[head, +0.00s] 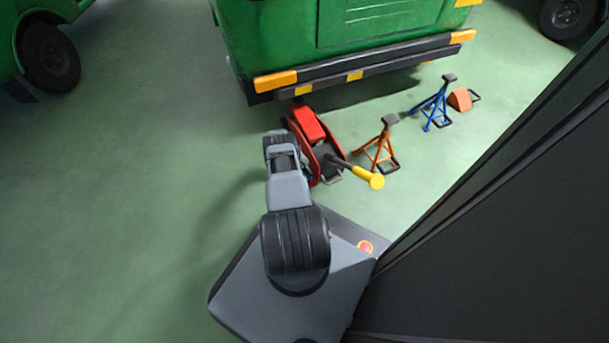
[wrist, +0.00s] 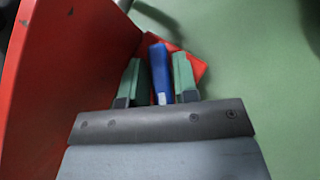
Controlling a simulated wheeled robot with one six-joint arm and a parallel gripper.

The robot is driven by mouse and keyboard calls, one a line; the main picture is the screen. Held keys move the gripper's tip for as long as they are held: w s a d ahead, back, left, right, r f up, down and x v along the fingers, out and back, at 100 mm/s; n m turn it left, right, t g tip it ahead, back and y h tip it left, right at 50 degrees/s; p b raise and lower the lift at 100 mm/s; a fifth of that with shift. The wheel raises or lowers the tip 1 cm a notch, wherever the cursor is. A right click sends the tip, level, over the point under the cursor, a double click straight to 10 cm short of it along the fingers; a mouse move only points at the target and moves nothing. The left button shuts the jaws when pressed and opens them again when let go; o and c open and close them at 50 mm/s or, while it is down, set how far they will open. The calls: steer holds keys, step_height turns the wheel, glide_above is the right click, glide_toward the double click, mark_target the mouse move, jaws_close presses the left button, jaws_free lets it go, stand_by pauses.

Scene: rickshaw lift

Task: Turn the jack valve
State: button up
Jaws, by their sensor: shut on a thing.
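The red floor jack (head: 308,124) stands on the floor at the rear of the green rickshaw. Its dark handle with a yellow end (head: 376,181) points toward the front right. In the wrist view a red side plate of the jack (wrist: 65,70) fills the left. The blue jack valve (wrist: 159,66) stands between the two green fingers of my gripper (wrist: 158,78), which is shut on it. A small red part shows behind the fingers. In the head view my arm hides the gripper and most of the valve area.
The green rickshaw (head: 350,25) with its dark bumper is above the jack. An orange jack stand (head: 379,150), a blue jack stand (head: 435,106) and an orange wheel chock (head: 459,99) stand to the right. A dark panel (head: 510,230) fills the lower right.

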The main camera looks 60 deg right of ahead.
steer(key=shift+s+a+m+y, duration=0.1)
steer(key=shift+m+y, duration=0.9)
steer(key=shift+m, duration=0.3)
steer(key=shift+m+y, duration=0.3)
steer(key=o, duration=0.8)
steer(key=shift+c, duration=0.2)
steer(key=shift+r, duration=0.1)
